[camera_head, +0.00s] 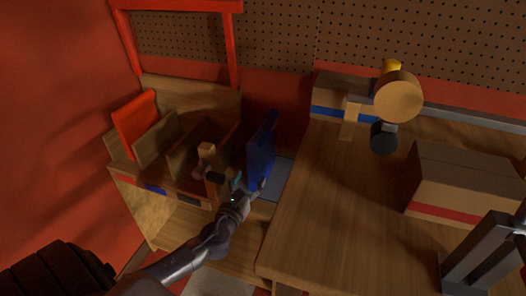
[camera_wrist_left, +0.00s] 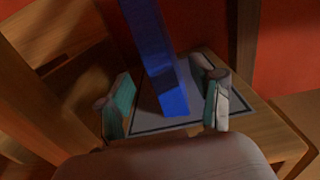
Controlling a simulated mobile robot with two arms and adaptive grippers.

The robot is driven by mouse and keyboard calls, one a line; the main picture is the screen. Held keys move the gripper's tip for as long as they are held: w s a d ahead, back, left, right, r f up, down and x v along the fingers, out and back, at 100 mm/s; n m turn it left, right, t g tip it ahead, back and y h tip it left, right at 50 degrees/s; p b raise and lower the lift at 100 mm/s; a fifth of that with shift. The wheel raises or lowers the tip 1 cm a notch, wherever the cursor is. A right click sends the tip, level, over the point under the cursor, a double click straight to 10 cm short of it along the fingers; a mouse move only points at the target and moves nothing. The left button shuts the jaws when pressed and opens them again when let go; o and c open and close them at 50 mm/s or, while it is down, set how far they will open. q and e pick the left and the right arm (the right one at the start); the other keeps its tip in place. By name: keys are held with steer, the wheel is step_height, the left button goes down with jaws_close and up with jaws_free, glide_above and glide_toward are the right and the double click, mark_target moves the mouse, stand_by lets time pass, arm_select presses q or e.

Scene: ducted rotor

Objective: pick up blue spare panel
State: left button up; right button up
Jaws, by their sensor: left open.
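The blue spare panel (camera_head: 261,152) stands upright on a grey mat (camera_head: 284,172) between the wooden rack and the large table. In the left wrist view the panel (camera_wrist_left: 165,65) rises from the dark-edged grey mat (camera_wrist_left: 146,124), with its narrow edge facing the camera. My left gripper (camera_head: 250,187) is at the near, lower end of the panel. In the left wrist view its two fingers (camera_wrist_left: 168,92) are open, one on each side of the panel, with visible gaps. The left gripper holds nothing. My right gripper is not clearly seen.
A wooden rack (camera_head: 158,176) with a red panel (camera_head: 136,125) in a slot stands left of the blue panel. The large wooden table (camera_head: 335,215) is close on the right, bearing a cardboard box (camera_head: 465,183). A pegboard wall (camera_head: 280,35) is behind.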

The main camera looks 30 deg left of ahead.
mark_target(260, 162)
arm_select(q)
steer(key=x, duration=0.7)
steer(key=shift+w+d+b, duration=0.2)
steer(key=shift+b, duration=0.1)
steer(key=shift+w+a+r, duration=0.1)
steer(key=shift+w, duration=0.35)
jaws_close()
arm_select(e)
steer(key=shift+w+v, duration=0.15)
steer(key=shift+v, duration=0.45)
steer(key=shift+w+v, duration=0.15)
steer(key=shift+v, duration=0.45)
